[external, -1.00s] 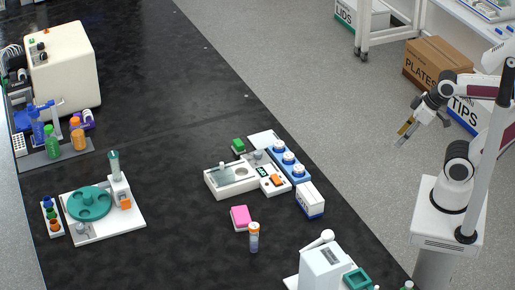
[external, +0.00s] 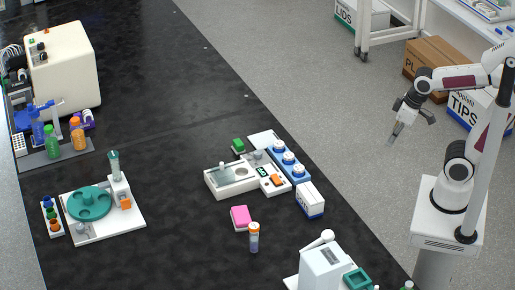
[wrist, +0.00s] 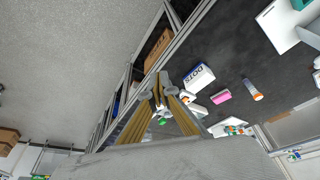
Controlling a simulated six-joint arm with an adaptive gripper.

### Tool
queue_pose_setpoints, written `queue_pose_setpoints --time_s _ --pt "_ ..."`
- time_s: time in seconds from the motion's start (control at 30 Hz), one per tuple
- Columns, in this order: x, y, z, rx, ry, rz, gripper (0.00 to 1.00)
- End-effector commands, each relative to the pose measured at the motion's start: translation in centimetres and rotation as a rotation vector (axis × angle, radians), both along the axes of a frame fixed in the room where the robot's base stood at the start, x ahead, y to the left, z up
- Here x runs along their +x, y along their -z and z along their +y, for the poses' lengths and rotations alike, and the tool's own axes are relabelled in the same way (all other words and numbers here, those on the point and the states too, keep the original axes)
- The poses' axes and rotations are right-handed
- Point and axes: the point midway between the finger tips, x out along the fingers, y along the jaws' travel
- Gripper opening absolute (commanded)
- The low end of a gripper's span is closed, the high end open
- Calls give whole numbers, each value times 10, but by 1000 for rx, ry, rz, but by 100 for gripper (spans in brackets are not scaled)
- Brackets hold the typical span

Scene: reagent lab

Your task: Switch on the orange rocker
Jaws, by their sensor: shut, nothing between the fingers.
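An orange rocker (external: 277,180) sits on the right end of a white instrument (external: 222,190) with a small dark display, at the middle of the black bench. Another orange part (external: 125,203) is on the white stand by the teal round tray, further left. My gripper (external: 391,140) is shut and empty, pointing down over the floor to the right of the bench, well apart from both orange parts. In the wrist view my closed fingers (wrist: 164,84) hide part of the bench; I cannot make out the rocker there.
Right of the instrument stand a blue rack with white-capped items (external: 289,160) and a white box (external: 310,201). A pink block (external: 240,217) and an orange-capped tube (external: 254,238) are in front. A white device (external: 322,267) stands nearest my base. The upper bench is clear.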

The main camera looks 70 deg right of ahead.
Motion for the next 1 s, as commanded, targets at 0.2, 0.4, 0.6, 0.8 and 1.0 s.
queue_pose_setpoints --time_s 0.2,0.4,0.6,0.8,1.0 --pt "23 3 2 6 -4 40 0" --pt "46 6 3 9 -18 70 0" --pt "70 9 6 11 -41 95 0" --pt "96 14 8 15 -70 116 0" --pt "122 21 10 16 -105 135 0"
